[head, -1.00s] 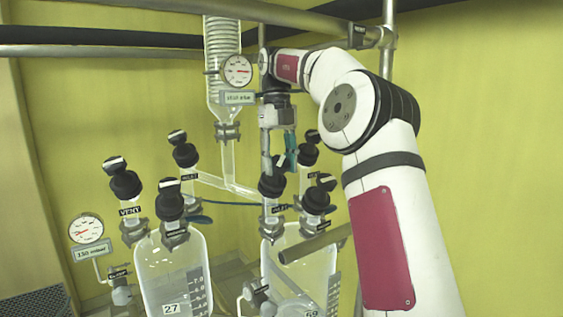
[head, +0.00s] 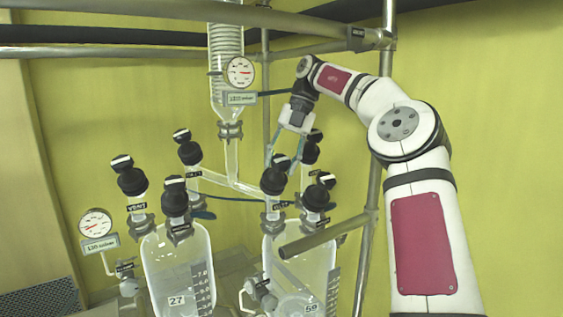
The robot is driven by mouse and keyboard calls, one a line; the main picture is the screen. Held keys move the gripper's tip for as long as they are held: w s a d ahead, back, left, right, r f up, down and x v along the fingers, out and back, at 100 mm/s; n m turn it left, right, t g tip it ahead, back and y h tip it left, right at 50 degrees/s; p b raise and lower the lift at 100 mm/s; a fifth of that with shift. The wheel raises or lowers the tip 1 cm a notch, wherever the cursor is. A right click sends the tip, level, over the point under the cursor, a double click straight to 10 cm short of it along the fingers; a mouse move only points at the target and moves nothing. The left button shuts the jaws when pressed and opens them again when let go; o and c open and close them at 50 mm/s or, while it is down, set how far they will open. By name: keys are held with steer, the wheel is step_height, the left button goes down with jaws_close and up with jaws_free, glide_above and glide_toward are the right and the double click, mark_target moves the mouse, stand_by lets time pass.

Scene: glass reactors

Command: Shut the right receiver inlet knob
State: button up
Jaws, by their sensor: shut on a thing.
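The right receiver (head: 318,262) is the clear glass vessel marked 59, with several black knobs with white tops above it. The right receiver inlet knob (head: 273,181) is the front-left one, above a small label that seems to read INLET. My gripper (head: 283,163) comes down from above right with its two teal-grey fingers spread around the top of this knob. It is shut on the knob, whose white top is partly hidden between the fingers.
Neighbouring knobs stand close behind (head: 310,151) and to the right (head: 316,194). The left receiver (head: 178,262), marked 27, has its own knobs. A metal bar (head: 325,237) crosses in front of the right receiver. A glass condenser (head: 227,80) and dial gauge (head: 240,72) stand above.

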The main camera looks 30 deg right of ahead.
stand_by(0.4)
steer(key=o, duration=1.2)
